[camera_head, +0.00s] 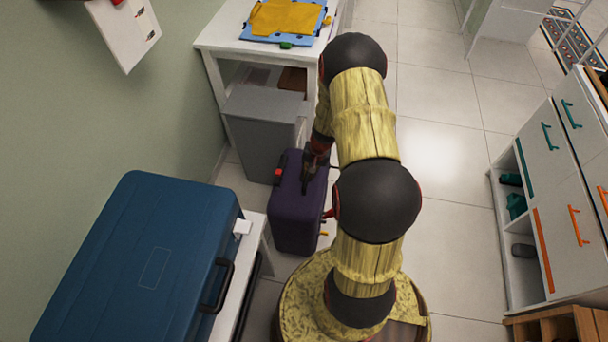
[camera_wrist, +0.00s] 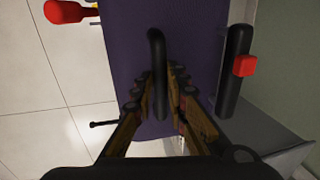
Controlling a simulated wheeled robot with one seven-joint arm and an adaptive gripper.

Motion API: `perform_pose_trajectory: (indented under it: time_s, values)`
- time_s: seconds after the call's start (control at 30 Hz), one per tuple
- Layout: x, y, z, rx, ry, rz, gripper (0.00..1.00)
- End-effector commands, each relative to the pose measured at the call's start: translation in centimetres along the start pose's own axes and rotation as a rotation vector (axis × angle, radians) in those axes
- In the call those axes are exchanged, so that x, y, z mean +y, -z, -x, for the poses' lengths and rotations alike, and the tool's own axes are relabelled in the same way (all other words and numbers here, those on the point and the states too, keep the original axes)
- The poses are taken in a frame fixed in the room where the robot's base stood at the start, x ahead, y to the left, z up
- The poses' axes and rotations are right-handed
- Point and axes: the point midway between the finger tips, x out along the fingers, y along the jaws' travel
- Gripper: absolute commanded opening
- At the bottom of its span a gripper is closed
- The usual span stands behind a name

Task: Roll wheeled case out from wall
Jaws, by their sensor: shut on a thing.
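The wheeled case is a dark purple upright case (camera_head: 294,222) on the tiled floor, between the white bench and my arm. In the wrist view its purple top (camera_wrist: 205,30) fills the middle, with a black loop handle (camera_wrist: 157,60) standing up from it. My gripper (camera_head: 312,165) is over the top of the case. In the wrist view my gripper's fingers (camera_wrist: 160,85) are closed on the black handle from both sides. A black side bar with a red button (camera_wrist: 245,66) is on the case's right side in the wrist view. The wheels are hidden.
A grey bin (camera_head: 257,130) stands close behind the case, under a white table (camera_head: 225,42). A large blue case (camera_head: 145,255) lies on a white bench at left. White drawers (camera_head: 560,180) stand at right. The tiled floor (camera_head: 445,160) right of my arm is clear.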

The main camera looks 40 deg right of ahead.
Motion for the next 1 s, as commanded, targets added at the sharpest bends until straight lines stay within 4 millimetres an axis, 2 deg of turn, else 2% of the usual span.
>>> perform_pose_trajectory:
  time_s: [0.2,0.23,0.53,0.87,1.0]
  values:
    - [0.4,0.1,0.1,0.002,-0.003,-0.001,0.0]
    - [0.4,0.1,0.1,0.002,-0.003,-0.001,0.16]
    - [0.3,0.1,0.1,0.002,-0.002,-0.001,0.33]
    - [0.2,0.1,0.2,0.002,-0.002,-0.001,0.33]
    - [0.2,0.1,1.5,0.004,-0.001,0.001,0.33]
